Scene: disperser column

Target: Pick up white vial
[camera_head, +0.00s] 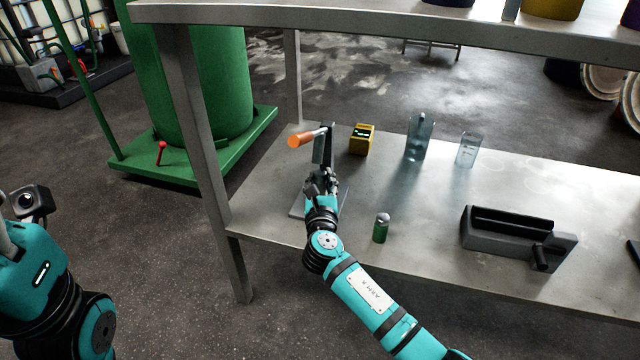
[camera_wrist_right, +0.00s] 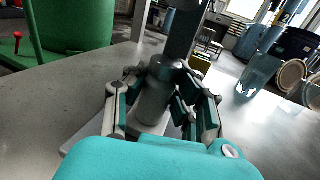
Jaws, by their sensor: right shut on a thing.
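A pale grey-white vial (camera_wrist_right: 153,98) with a darker cap stands upright between the fingers of my right gripper (camera_wrist_right: 160,82) in the right wrist view. The right gripper is shut on it. In the head view my right gripper (camera_head: 321,184) is at the press-like stand with an orange handle (camera_head: 301,139), over its flat base (camera_head: 298,209). There the gripper hides most of the vial. I cannot tell whether the vial touches the base.
A green vial (camera_head: 381,230) stands on the metal table (camera_head: 420,262) right of my right forearm. A shelf (camera_head: 400,18) runs above the table.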

